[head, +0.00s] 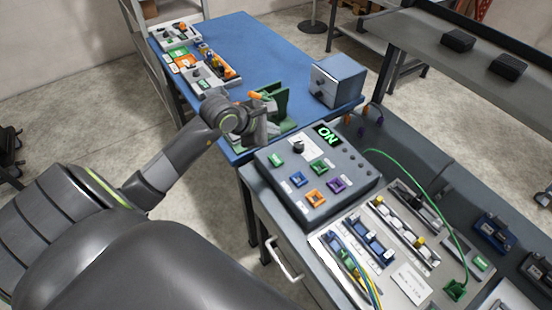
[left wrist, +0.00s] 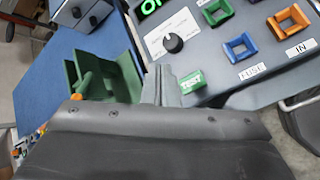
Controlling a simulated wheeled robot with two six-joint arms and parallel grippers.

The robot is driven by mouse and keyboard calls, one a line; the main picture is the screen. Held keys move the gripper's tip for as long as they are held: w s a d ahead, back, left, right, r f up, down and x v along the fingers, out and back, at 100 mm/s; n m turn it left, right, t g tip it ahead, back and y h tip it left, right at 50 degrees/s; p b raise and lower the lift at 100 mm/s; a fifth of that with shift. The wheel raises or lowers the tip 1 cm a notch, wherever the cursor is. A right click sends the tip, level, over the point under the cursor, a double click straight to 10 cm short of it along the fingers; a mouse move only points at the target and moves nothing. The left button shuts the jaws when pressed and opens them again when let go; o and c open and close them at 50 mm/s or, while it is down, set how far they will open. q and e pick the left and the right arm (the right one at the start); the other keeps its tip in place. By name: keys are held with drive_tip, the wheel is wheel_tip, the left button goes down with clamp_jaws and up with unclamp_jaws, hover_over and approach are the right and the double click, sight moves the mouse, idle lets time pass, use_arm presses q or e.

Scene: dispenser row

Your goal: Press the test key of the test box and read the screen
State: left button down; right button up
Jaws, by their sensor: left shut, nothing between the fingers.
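The grey test box (head: 345,182) stands on the bench, with a lit screen (head: 327,134) reading "ON" in green. Its green test key (head: 276,160) is at the box's left corner. The left wrist view shows the key labelled TEST (left wrist: 192,81), with the screen cut off at the top edge (left wrist: 149,5). My left gripper (head: 266,137) is shut and empty, at the box's left edge. In the left wrist view its fingertips (left wrist: 158,75) are just left of the key; I cannot tell whether they touch it. My right gripper is out of view.
A black knob (head: 298,146) and coloured sockets, including an orange one (head: 315,197), sit on the box. A green holder (head: 278,103) and a blue-grey box (head: 338,80) stand on the blue table (head: 262,48) behind. A green cable (head: 425,185) runs along the right.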

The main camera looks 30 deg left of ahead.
use_arm(q)
drive_tip(key=b, duration=0.5)
hover_over(273, 161)
wheel_tip(273, 161, down, 8)
drive_tip(key=shift+r, duration=0.1)
drive_tip(key=shift+f+b, duration=0.45)
drive_tip(key=shift+f, duration=0.1)
idle(0.8)
idle(0.5)
drive_tip(key=shift+f+b, duration=0.35)
drive_tip(key=shift+b, duration=0.25)
drive_tip(key=shift+f+b, duration=0.5)
drive_tip(key=shift+b, duration=0.05)
idle(0.6)
drive_tip(key=shift+r, duration=0.15)
drive_tip(key=shift+r+p, duration=0.45)
drive_tip(key=shift+r, duration=0.3)
